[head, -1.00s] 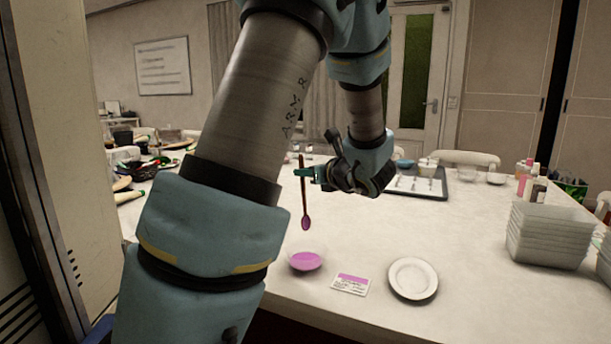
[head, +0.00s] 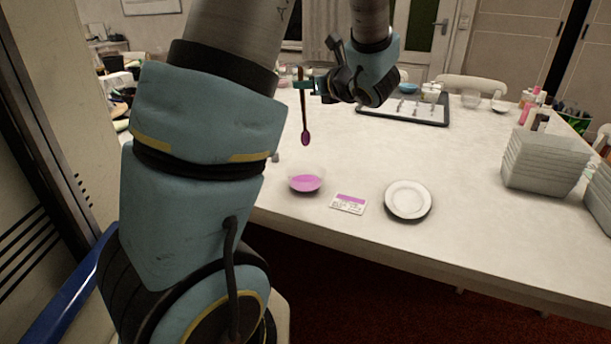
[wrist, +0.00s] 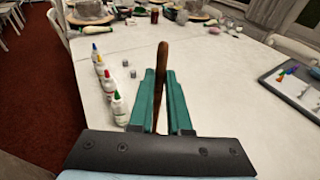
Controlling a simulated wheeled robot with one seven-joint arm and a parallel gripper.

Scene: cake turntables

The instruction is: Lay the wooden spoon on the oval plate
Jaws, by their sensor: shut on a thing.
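The wooden spoon (head: 304,118) hangs upright in my gripper (head: 304,86), its bowl end down and purple-tinted, above the table and apart from it. In the wrist view the brown handle (wrist: 161,80) stands between the two green fingers of my gripper (wrist: 160,85), which are shut on it. The white oval plate (head: 408,201) lies empty near the table's front edge, to the right of and nearer than the spoon.
A small label card (head: 348,204) lies between bowl and plate. Stacked clear containers (head: 540,162) stand at the right. A dark-rimmed tray (head: 403,108) lies at the back. Several bottles (wrist: 108,83) stand at the left in the wrist view. The table behind the plate is clear.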

